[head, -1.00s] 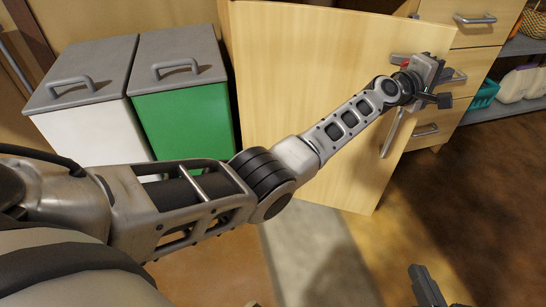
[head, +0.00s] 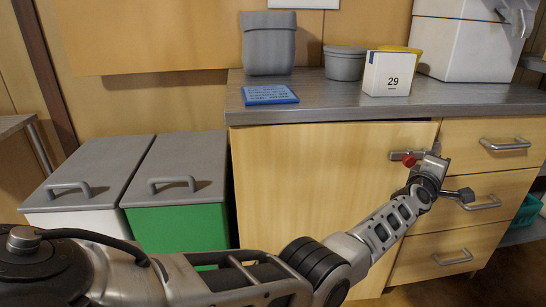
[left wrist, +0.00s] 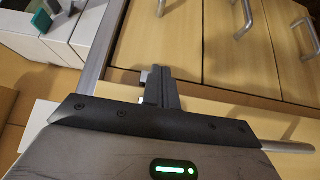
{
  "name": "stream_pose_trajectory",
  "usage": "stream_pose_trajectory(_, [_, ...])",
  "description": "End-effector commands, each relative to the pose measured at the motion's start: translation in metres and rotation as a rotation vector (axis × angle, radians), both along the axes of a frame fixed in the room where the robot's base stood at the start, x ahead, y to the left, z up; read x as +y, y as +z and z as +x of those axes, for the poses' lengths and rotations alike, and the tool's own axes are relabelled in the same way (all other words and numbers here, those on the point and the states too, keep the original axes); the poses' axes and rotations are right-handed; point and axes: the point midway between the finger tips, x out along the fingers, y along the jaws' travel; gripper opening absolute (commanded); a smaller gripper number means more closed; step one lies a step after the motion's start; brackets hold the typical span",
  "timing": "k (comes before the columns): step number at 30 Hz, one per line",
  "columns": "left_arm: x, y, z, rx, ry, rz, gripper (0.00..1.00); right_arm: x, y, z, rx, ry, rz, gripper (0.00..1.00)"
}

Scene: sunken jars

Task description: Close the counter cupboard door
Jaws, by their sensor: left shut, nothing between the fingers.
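The counter cupboard door (head: 310,190) is a pale wood panel under the grey counter. My left gripper (head: 437,158) is at the door's upper right edge, by the drawers. Its fingers are shut and empty, also in the left wrist view (left wrist: 160,87). My left arm hides the door's lower right part and its handle. My right gripper is out of view.
The grey countertop (head: 330,112) holds a blue tablet (head: 269,94), a grey bin (head: 268,45), a pot (head: 344,65) and a box marked 29 (head: 388,75). Drawers with bar handles (head: 505,144) stand right of the door. White and green lidded bins (head: 173,222) stand left.

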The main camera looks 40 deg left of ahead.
Motion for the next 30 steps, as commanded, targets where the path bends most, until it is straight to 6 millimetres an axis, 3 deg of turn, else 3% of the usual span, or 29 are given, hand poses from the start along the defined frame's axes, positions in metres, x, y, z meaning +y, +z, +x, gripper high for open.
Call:
stream_pose_trajectory(17, [0.001, 0.000, -0.001, 0.002, 0.009, 0.000, 0.00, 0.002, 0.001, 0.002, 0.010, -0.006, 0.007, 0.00])
stream_pose_trajectory(21, [-0.011, 0.003, -0.008, 0.003, 0.007, -0.002, 0.00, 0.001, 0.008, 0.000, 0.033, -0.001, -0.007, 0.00])
stream_pose_trajectory(28, [-0.051, 0.007, -0.038, 0.005, 0.007, -0.003, 0.00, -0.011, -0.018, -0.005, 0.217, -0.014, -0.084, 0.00])
stream_pose_trajectory(30, [-0.063, 0.005, -0.048, 0.005, 0.007, -0.003, 0.00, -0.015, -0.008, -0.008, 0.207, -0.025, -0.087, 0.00])
